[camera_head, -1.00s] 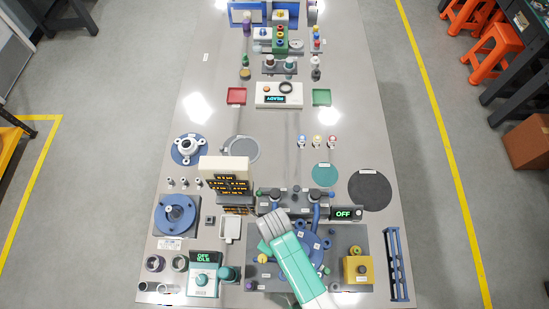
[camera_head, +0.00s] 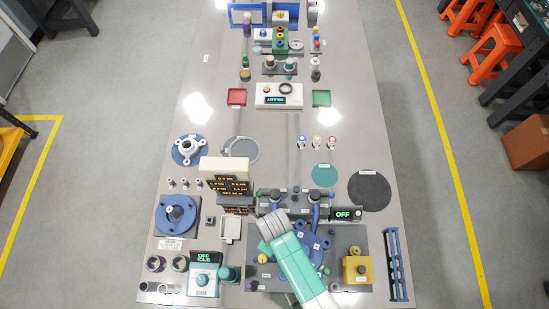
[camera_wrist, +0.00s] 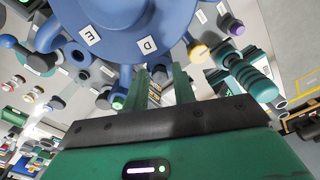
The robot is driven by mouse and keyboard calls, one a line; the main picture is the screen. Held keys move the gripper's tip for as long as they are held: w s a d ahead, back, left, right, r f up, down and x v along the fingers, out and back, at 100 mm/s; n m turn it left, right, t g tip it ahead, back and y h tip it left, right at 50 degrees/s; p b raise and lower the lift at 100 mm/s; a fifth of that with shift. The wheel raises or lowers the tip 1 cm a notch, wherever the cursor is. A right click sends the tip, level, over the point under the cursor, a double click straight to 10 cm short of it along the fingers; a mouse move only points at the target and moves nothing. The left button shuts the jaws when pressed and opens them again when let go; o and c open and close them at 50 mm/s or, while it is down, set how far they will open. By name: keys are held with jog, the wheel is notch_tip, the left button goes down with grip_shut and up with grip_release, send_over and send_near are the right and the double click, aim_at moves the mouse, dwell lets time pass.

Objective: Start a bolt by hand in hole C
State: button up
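A blue round flange (camera_head: 318,243) with small white tags lies on the grey fixture plate at the front. My gripper (camera_head: 270,236) reaches over its left side and covers part of it. In the wrist view the blue flange (camera_wrist: 110,28) fills the top, with tags reading E and D. A tag for hole C cannot be made out. My gripper's two green fingers (camera_wrist: 166,82) stand apart beside the flange's rim, with a gap and background between them. No bolt can be made out between the fingers. Any contact with the flange cannot be told.
Right of my gripper stand a yellow box with a button (camera_head: 357,269) and a display reading OFF (camera_head: 344,213). A blue rack (camera_head: 396,264) lies farther right. A small white tray (camera_head: 230,229) and a teal-buttoned box (camera_head: 203,280) are to the left. The middle of the bench is fairly open.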

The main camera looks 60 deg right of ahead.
jog(key=shift+c, duration=0.5)
grip_shut()
jog(key=shift+m+p, duration=0.5)
jog(key=shift+m, duration=1.5)
jog(key=shift+m, duration=0.4)
jog(key=m+p, duration=0.1)
jog(key=m, duration=0.2)
